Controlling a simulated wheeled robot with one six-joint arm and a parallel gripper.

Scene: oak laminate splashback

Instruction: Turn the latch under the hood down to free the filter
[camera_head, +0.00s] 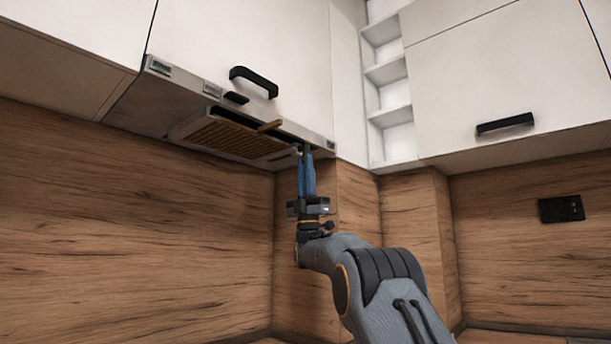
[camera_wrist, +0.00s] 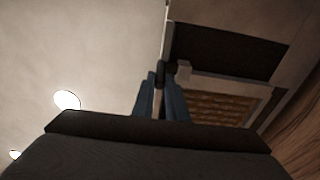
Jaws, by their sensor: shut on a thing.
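The hood is built in under the white cabinet, and its filter (camera_head: 225,138) is a framed panel with a brown mesh. The filter also shows in the wrist view (camera_wrist: 222,97), to the right of my fingers. My gripper (camera_head: 306,152) points up at the hood's right end, beside the filter's right corner. Its blue fingers (camera_wrist: 161,78) are shut on the latch (camera_wrist: 183,69), a small pale piece beside the dark fingertips. The fingertips hide most of the latch, and its exact angle cannot be told.
A tan bar (camera_head: 270,125) sticks out near the filter's front edge. A black cabinet handle (camera_head: 254,80) is above the hood. White open shelves (camera_head: 388,72) stand to the right. The wood splashback (camera_head: 130,220) runs behind and below, and the space under the hood is clear.

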